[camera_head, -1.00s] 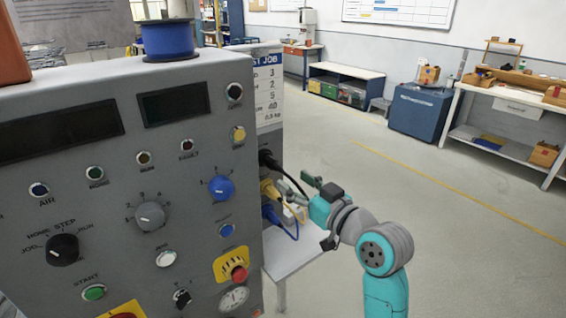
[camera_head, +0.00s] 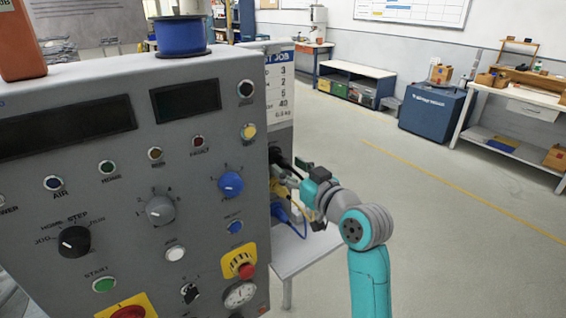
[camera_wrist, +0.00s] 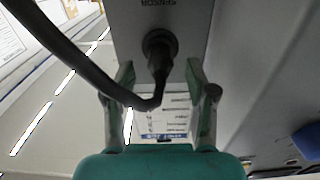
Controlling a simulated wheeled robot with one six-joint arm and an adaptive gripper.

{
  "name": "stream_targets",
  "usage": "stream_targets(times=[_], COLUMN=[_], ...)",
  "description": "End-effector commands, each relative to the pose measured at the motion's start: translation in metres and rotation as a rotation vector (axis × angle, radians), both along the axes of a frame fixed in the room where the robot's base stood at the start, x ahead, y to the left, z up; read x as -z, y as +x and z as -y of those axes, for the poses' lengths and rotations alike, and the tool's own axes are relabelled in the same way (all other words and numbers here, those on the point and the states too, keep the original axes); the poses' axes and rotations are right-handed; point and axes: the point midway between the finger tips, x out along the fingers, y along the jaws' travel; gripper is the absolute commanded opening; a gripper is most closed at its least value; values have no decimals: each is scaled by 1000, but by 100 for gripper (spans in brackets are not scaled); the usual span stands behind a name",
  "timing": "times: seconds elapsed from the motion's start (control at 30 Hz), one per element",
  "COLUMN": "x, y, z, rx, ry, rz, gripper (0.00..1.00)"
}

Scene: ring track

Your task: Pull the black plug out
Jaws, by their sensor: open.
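The black plug (camera_wrist: 158,52) sits in a round socket on the grey side panel in the wrist view, below a label that looks upside down. Its thick black cable (camera_wrist: 75,62) bends away to the upper left. In the head view the black plug (camera_head: 283,161) shows partly at the machine's right side. My gripper (camera_wrist: 158,75) is open, with one finger on each side of the plug and its cable; I see gaps to both fingers. In the head view my gripper (camera_head: 289,172) is close to the panel and hides part of the plugs.
A yellow plug (camera_head: 277,189) and a blue plug (camera_head: 279,211) with cables are just below the black one. A light table (camera_head: 300,253) stands under them. The grey control panel (camera_head: 120,200) is close on the left. Open floor lies to the right.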

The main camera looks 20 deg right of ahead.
Motion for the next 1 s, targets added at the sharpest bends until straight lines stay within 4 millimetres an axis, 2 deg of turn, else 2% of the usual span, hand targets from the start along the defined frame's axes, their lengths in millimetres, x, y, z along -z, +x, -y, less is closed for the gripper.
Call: stream_targets(times=[0.2, 0.33, 1.0], x=[0, 0, 0], y=[20, 26, 28], z=[-7, -9, -9], rx=[-2, 0, 0], ry=[0, 0, 0], rz=[0, 1, 1], gripper=[56, 56, 56])
